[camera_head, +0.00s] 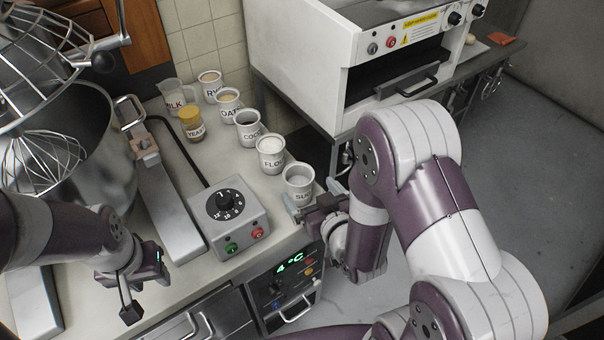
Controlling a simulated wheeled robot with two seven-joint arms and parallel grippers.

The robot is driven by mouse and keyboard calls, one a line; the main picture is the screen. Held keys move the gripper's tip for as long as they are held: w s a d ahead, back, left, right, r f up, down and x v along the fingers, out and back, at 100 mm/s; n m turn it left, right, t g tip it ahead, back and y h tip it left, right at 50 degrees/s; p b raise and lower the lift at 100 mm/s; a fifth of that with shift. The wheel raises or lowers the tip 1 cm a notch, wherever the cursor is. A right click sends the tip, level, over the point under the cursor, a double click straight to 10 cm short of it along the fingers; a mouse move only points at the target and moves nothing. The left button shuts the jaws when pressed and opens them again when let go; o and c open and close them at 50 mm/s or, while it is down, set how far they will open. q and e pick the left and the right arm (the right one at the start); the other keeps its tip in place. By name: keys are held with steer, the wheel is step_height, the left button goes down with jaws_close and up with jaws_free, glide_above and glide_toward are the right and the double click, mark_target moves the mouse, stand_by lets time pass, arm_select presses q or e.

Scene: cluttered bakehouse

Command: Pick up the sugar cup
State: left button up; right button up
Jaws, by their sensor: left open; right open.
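The sugar cup (299,178) is a white cup, its dark lettering partly covered, at the front right end of a row of labelled cups on the counter. It stands upright near the counter's edge. My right gripper (313,196) is open at the cup's near right side, with its fingers close to the lower part of the cup. Whether they touch it or reach around it, I cannot tell. My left gripper (145,283) is open and empty at the lower left, over the counter's front, far from the cup.
The flour cup (271,160) stands just behind the sugar cup, with the cocoa cup (247,134) and others beyond. A control box with a dial (237,228) sits to the left. A steel mixer bowl (85,150) fills the left. A white oven (345,70) stands behind right.

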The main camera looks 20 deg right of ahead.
mark_target(294, 168)
steer(key=x, duration=0.5)
steer(key=p+x, duration=0.1)
steer(key=x, duration=0.3)
steer(key=shift+w+d+r, duration=0.1)
steer(key=shift+w+d, duration=0.05)
steer(key=shift+w, duration=0.3)
steer(key=shift+r, duration=0.1)
steer(key=c, duration=1.1)
